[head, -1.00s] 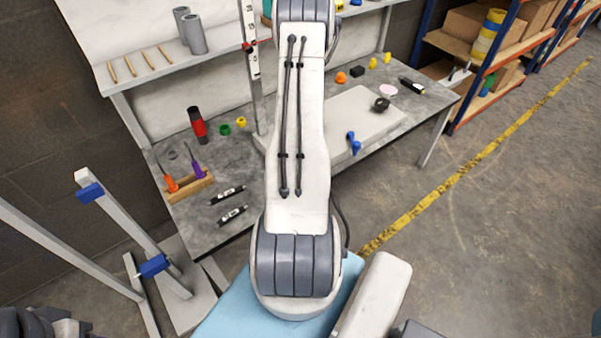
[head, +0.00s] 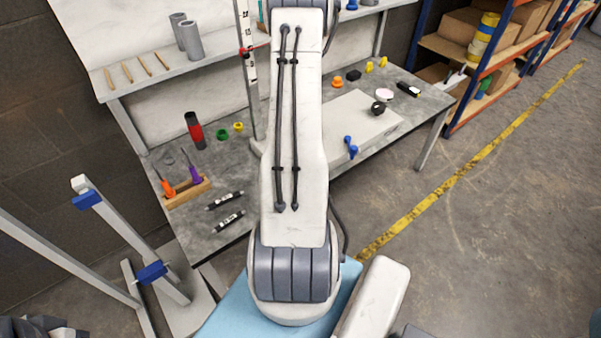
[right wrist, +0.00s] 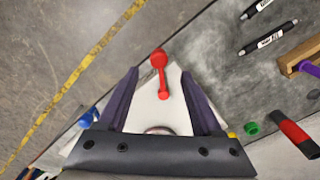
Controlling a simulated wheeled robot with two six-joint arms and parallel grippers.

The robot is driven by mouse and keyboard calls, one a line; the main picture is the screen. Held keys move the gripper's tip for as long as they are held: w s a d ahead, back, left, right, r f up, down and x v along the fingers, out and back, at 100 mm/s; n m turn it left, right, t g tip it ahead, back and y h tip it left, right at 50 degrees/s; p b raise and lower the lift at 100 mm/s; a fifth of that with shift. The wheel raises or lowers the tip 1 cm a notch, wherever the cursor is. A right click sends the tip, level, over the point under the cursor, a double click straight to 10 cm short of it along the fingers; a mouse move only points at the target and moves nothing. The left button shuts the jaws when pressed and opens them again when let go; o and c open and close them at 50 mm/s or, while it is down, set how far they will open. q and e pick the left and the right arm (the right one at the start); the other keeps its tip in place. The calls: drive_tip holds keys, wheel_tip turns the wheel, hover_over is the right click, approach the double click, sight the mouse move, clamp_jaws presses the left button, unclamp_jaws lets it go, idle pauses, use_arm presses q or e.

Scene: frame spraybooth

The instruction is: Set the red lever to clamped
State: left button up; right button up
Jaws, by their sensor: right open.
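The red lever (right wrist: 160,60) shows in the right wrist view, with a round knob at one end and a narrow arm running to a smaller end. It is on the pale board (right wrist: 148,110) on the bench. My right gripper (right wrist: 160,74) is open, its two dark fingers on either side of the lever in the picture. I cannot tell how far above it they are. In the head view my right arm hides the lever and the gripper; the pale board (head: 375,125) shows to the arm's right. My left gripper is not in view.
A blue lever (head: 350,147) stands on the board's near edge, with a dark round knob (head: 378,107) farther back. On the bench's left are a screwdriver rack (head: 188,191), black markers (head: 228,221) and a red-and-black cylinder (head: 195,131). A post (head: 247,75) rises behind the arm.

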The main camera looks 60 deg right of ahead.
drive_tip(key=shift+r, duration=2.1)
drive_tip(key=w+a+r+n+p, duration=0.1)
drive_tip(key=w+a+r+n, duration=0.25)
drive_tip(key=a, duration=0.55)
drive_tip(key=w+a+r+n+p, duration=0.1)
drive_tip(key=w+a+r+n, duration=0.3)
drive_tip(key=a, duration=0.4)
drive_tip(key=w+a+r+n+p, duration=0.15)
drive_tip(key=w+a+r, duration=0.3)
drive_tip(key=a, duration=0.45)
drive_tip(key=s+a+r+n, duration=0.3)
drive_tip(key=a, duration=0.4)
drive_tip(key=s+a+r+n, duration=0.2)
drive_tip(key=a+r, duration=0.1)
drive_tip(key=a, duration=0.4)
drive_tip(key=s+a+r+n+p, duration=0.1)
drive_tip(key=s+a+r+n, duration=0.1)
drive_tip(key=s, duration=0.4)
drive_tip(key=s+a+r+n+y, duration=0.1)
drive_tip(key=s+a+n, duration=0.4)
drive_tip(key=s+a, duration=0.1)
drive_tip(key=shift+s+a+r+p, duration=0.15)
drive_tip(key=shift+s+r+p, duration=0.15)
drive_tip(key=shift+r+p, duration=0.1)
